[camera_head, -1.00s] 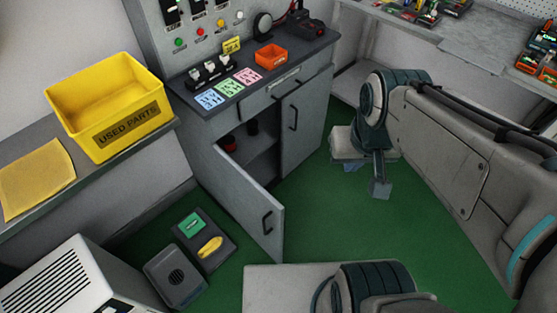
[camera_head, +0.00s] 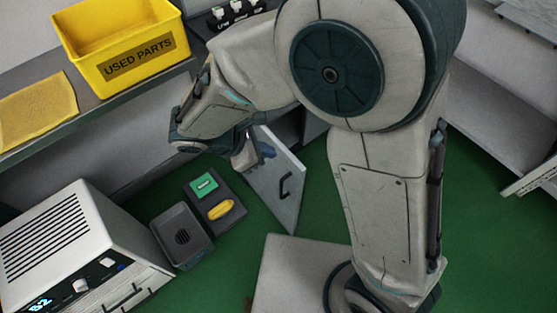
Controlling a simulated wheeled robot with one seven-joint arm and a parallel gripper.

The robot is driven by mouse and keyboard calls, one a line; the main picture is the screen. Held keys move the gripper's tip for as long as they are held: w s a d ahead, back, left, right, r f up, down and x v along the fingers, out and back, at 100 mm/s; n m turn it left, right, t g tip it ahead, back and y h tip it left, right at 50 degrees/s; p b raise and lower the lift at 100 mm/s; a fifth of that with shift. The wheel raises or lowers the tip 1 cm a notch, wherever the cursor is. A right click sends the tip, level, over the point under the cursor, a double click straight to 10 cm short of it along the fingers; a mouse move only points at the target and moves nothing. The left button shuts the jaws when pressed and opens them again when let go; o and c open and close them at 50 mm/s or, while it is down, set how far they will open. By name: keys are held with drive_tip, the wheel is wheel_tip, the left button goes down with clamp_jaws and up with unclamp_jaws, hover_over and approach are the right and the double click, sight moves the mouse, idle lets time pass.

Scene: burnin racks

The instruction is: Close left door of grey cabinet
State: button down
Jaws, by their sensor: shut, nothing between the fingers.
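The left door (camera_head: 288,200) of the grey cabinet stands ajar, swung out over the green floor. Its outer face with a dark handle (camera_head: 286,187) shows below my arm. My gripper (camera_head: 266,151) is shut and empty, at the upper part of the door's outer face. I cannot tell whether it touches the door. My arm hides most of the cabinet, including its right door, and the hinge side of the left door.
A yellow "USED PARTS" bin (camera_head: 135,58) and a yellow cloth (camera_head: 38,105) rest on a shelf at left. Dark trays (camera_head: 183,240) and a white device (camera_head: 75,240) stand below.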

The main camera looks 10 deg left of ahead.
drive_tip(key=s+a+f+n+t+b, duration=0.1)
drive_tip(key=s+a+f+n+t, duration=0.15)
drive_tip(key=a+f+n, duration=0.2)
drive_tip(key=b, duration=0.1)
approach(286, 160)
wheel_tip(286, 160, down, 4)
drive_tip(key=w+d, duration=0.2)
drive_tip(key=shift+w+d+r+g, duration=0.15)
drive_tip(key=shift+w+d+g, duration=0.05)
drive_tip(key=shift+w+g, duration=0.15)
drive_tip(key=shift+w+d, duration=0.25)
drive_tip(key=shift+w, duration=0.1)
